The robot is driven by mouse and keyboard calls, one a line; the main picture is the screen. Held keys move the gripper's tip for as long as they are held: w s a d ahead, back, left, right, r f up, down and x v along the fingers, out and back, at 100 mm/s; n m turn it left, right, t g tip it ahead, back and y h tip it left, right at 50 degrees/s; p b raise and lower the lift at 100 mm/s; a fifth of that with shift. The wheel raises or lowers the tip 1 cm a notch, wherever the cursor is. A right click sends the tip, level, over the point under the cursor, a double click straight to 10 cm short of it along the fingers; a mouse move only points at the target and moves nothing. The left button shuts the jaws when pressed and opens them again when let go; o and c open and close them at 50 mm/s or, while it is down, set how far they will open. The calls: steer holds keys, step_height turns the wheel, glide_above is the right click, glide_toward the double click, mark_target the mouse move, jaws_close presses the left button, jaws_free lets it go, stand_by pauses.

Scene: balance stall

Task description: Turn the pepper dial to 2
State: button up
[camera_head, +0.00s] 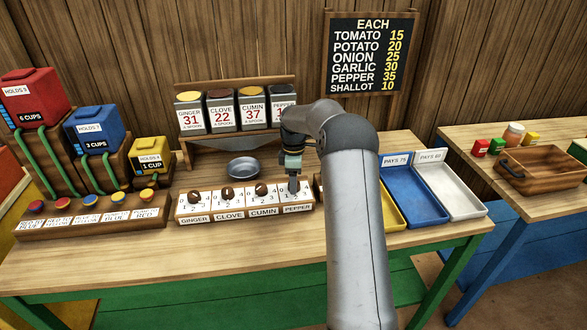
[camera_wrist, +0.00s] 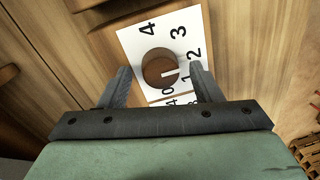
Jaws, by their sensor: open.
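The pepper dial is a round brown knob (camera_wrist: 160,66) on a white plate (camera_wrist: 136,46) numbered 0 to 4. In the wrist view its white pointer line faces right, at about 1 to 2; the exact mark is hard to tell. My gripper (camera_wrist: 161,72) is open, with one finger on each side of the knob and gaps between. In the head view my gripper (camera_head: 293,184) points down at the pepper plate (camera_head: 304,196), the rightmost of the dial row, and hides its knob. The PEPPER label (camera_head: 298,208) shows below.
The cumin dial (camera_head: 261,189) is just left of my gripper, then clove (camera_head: 227,193) and ginger (camera_head: 193,197). A metal bowl (camera_head: 243,167) sits behind. A blue tray (camera_head: 402,200) and a white tray (camera_head: 449,194) lie to the right, beyond my arm.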

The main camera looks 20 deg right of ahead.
step_height(320, 180, up, 17)
steer(key=w, duration=0.1)
steer(key=shift+w+d+b, duration=0.15)
steer(key=shift+d+b, duration=0.15)
steer(key=shift+r, duration=0.1)
steer(key=s+a+r+m, duration=0.3)
steer(key=s+a, duration=0.4)
steer(key=a, duration=0.3)
steer(key=s+a+f+m, duration=0.3)
steer(key=s, duration=0.8)
steer(key=s+a+f+m+t, duration=0.1)
steer(key=s+a+f+m, duration=0.2)
steer(key=s, duration=0.8)
steer(key=s+a+f+m, duration=0.3)
steer(key=s+f, duration=0.1)
steer(key=s, duration=0.6)
steer(key=shift+s+f+m, duration=0.15)
steer(key=shift+s+m, duration=0.15)
steer(key=shift+s, duration=0.1)
